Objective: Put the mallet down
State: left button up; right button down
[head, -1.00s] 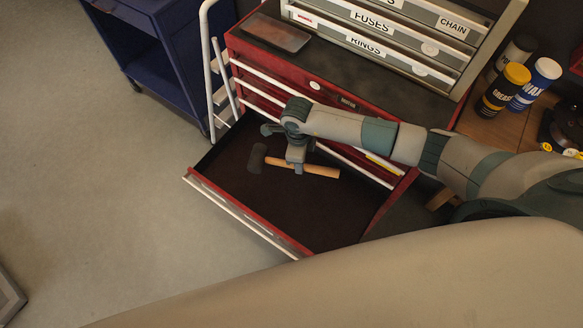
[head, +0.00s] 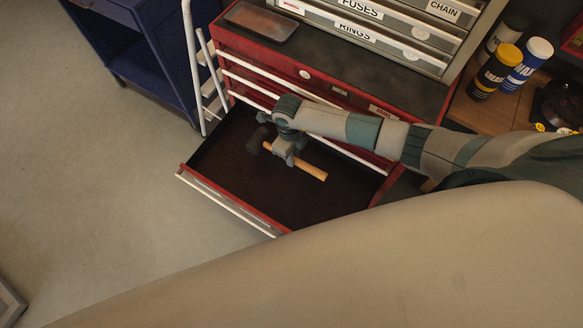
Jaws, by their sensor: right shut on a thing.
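The mallet has a dark head (head: 257,140) and a light wooden handle (head: 311,171). It is over the open bottom drawer (head: 225,202) of the red tool chest in the head view. My right gripper (head: 289,160) is shut on the mallet's handle near its head. The gripper and wrist hide part of the handle and head. I cannot tell whether the mallet touches the drawer's dark floor. My left gripper is not in view.
The red chest (head: 225,47) has shut drawers above the open one. A white ladder-like frame (head: 189,60) and a blue cart (head: 166,75) stand to its left. Grease (head: 494,72) and wax (head: 527,65) containers stand at the right. The drawer's right part is clear.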

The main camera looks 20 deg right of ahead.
jog(key=shift+f+b, duration=1.35)
jog(key=shift+f, duration=0.85)
notch_tip(320, 180, down, 4)
jog(key=b, duration=0.3)
jog(key=shift+r, duration=0.1)
jog(key=c, duration=1.6)
grip_release()
jog(key=shift+o, duration=0.2)
jog(key=shift+r, duration=0.1)
